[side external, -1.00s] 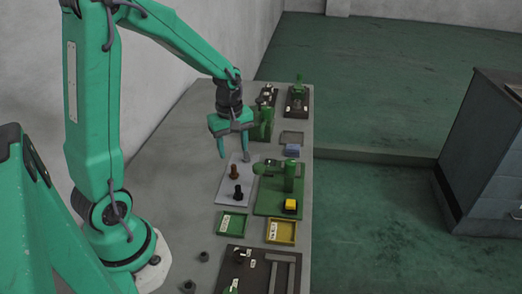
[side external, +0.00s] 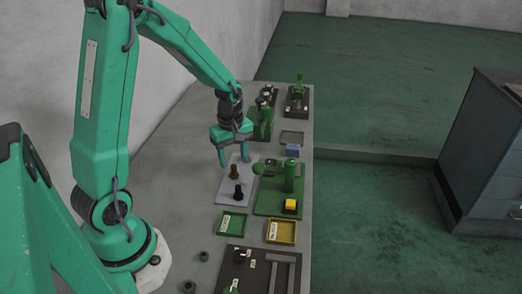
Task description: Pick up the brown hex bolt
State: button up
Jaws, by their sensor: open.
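The brown hex bolt (side external: 235,172) stands upright on a light grey plate (side external: 226,190). A black bolt (side external: 238,192) stands on the same plate, just in front of it. My gripper (side external: 233,164) is open and points down, with its two green fingers spread. In this view the brown bolt shows between and slightly below the fingertips. I cannot tell how far above the bolt the fingertips are.
A green machine (side external: 289,178) with a yellow button (side external: 290,204) stands right of the plate. A green tray (side external: 232,223) and a yellow tray (side external: 281,232) lie in front. More machines (side external: 265,115) stand behind. The bench's left side is mostly clear.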

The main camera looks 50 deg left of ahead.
aim_at(233, 165)
jog(key=shift+f, duration=2.55)
jog(key=shift+a, duration=0.1)
jog(key=shift+c, duration=0.4)
jog(key=c, duration=1)
